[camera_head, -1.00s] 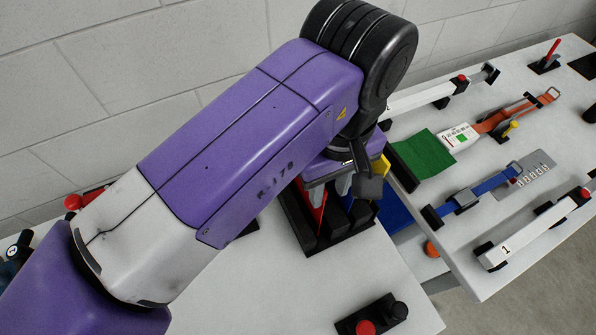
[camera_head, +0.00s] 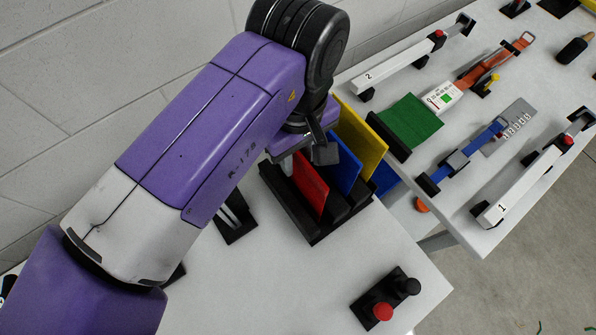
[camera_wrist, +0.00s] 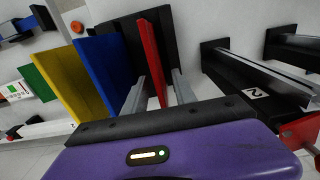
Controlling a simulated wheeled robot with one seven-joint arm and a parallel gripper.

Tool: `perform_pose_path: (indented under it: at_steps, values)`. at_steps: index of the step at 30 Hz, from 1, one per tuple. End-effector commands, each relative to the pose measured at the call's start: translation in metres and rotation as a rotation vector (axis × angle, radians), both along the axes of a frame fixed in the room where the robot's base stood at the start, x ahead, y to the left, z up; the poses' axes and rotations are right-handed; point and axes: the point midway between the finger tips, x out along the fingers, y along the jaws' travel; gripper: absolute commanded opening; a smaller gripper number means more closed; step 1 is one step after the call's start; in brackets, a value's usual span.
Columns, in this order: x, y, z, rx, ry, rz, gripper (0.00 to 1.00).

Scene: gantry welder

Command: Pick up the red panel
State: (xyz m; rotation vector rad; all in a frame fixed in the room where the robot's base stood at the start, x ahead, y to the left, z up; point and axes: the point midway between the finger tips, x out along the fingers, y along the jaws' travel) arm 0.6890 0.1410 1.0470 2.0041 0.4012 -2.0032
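The red panel (camera_head: 309,188) stands upright in a black slotted rack (camera_head: 322,234), beside a blue panel (camera_head: 345,166) and a yellow panel (camera_head: 362,138). In the wrist view the red panel (camera_wrist: 151,56) shows edge-on between the two fingers of my gripper (camera_wrist: 158,92). One finger is on each side, with visible gaps to the panel. The gripper is open and not closed on anything. The blue panel (camera_wrist: 103,68) and yellow panel (camera_wrist: 68,80) are to the left in that view. In the head view my wrist hides most of the fingers.
A base with a red and a black button (camera_head: 382,310) sits at the table's front. A second black holder (camera_head: 236,218) stands left of the rack. The right table holds a green sheet (camera_head: 408,126), clamps and white bars (camera_head: 530,175). The white tabletop (camera_head: 290,285) before the rack is clear.

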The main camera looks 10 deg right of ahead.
Motion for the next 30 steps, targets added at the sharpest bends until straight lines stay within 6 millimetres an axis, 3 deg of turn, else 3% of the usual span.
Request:
perform_pose_path:
  at_steps: [7,16,21,30]
  values:
    - [-0.001,-0.001,-0.032,0.000,0.002,0.000,0.33]
    - [0.000,-0.001,-0.037,0.001,0.000,0.000,0.33]
    - [0.000,-0.001,-0.037,0.001,0.000,0.000,0.01]
    - [0.000,-0.001,-0.037,0.001,0.000,0.000,0.00]
